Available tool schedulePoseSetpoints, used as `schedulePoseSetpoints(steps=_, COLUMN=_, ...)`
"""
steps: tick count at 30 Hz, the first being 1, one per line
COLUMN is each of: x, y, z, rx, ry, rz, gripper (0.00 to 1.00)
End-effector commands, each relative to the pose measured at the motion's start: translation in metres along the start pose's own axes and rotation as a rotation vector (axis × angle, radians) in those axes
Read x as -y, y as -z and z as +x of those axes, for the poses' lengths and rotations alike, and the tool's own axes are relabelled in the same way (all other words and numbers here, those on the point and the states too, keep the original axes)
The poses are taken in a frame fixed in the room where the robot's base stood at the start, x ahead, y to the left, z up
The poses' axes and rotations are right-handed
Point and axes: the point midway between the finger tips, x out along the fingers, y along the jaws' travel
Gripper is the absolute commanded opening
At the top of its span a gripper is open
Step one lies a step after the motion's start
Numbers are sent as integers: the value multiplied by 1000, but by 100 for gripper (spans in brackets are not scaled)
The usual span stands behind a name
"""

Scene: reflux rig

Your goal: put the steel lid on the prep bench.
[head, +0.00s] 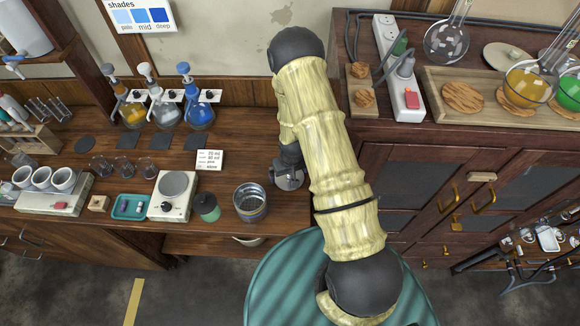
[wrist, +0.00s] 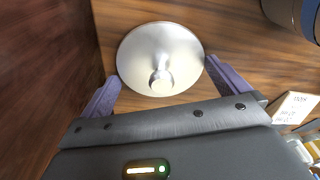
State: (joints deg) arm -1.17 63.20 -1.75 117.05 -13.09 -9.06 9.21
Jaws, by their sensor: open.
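The steel lid (wrist: 160,55), a round shiny disc with a knob, lies knob up on a brown wooden bench top in the wrist view. My gripper (wrist: 162,72) is open, with its two purple-grey fingers apart at the near left and right of the lid. No contact shows, and nothing is held between them. In the head view the lid (head: 290,182) shows partly beneath my gripper, at the right end of the wooden bench (head: 240,147). My arm covers the area just right of it.
The dark cabinet (head: 395,170) rises close on the right.

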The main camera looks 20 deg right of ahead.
Motion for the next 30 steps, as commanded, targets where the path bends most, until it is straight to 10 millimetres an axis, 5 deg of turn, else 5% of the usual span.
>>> schedulePoseSetpoints(steps=30, x=0, y=1, z=-112, rx=-3, ry=0, rz=1, gripper=100)
